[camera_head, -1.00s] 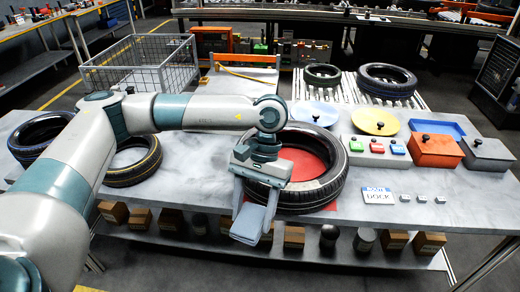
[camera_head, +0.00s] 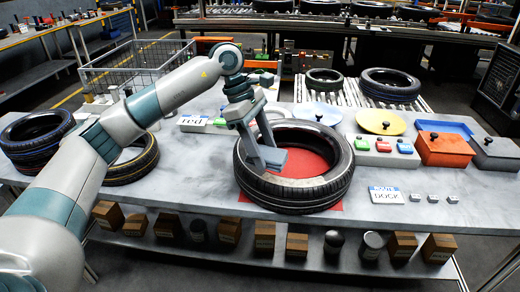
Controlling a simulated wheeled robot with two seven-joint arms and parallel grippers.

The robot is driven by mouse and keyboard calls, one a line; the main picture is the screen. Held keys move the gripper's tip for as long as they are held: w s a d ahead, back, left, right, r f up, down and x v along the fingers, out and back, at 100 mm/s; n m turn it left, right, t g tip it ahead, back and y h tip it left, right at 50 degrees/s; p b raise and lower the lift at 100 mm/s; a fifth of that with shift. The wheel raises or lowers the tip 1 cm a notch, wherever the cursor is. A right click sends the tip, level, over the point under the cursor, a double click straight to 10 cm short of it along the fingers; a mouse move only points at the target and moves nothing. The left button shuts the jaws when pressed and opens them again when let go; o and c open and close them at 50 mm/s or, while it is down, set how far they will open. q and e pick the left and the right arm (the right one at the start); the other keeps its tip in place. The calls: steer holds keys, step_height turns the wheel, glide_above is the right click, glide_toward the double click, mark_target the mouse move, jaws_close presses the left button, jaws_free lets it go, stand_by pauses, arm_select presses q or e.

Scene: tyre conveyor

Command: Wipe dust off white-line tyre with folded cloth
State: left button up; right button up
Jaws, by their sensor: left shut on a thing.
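The white-line tyre (camera_head: 335,188) lies flat on a red mat (camera_head: 300,161) in the middle of the table, with a thin pale line around its sidewall. My left gripper (camera_head: 268,152) reaches down over the tyre's left inner edge. It is shut on the grey-blue folded cloth (camera_head: 272,160), which shows low between the fingers. I cannot tell whether the cloth touches the tyre. My right gripper is not in view.
Tyres with blue and yellow lines (camera_head: 130,171) lie at the left. A button box (camera_head: 383,150), an orange box (camera_head: 444,150) and a "ROUTE DOCK" card (camera_head: 386,195) are at the right. Rollers with tyres lie behind.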

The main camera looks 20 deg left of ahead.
mark_target(262, 145)
arm_select(q)
steer(key=shift+w+a+r+n+t+b, duration=0.2)
steer(key=shift+w+a+n+t, duration=0.1)
steer(key=shift+w+a+n, duration=0.4)
steer(key=shift+w+a+r+n+t+b, duration=0.2)
steer(key=shift+w+a+n+t, duration=0.15)
steer(key=shift+n, duration=0.55)
steer(key=shift+f, duration=0.1)
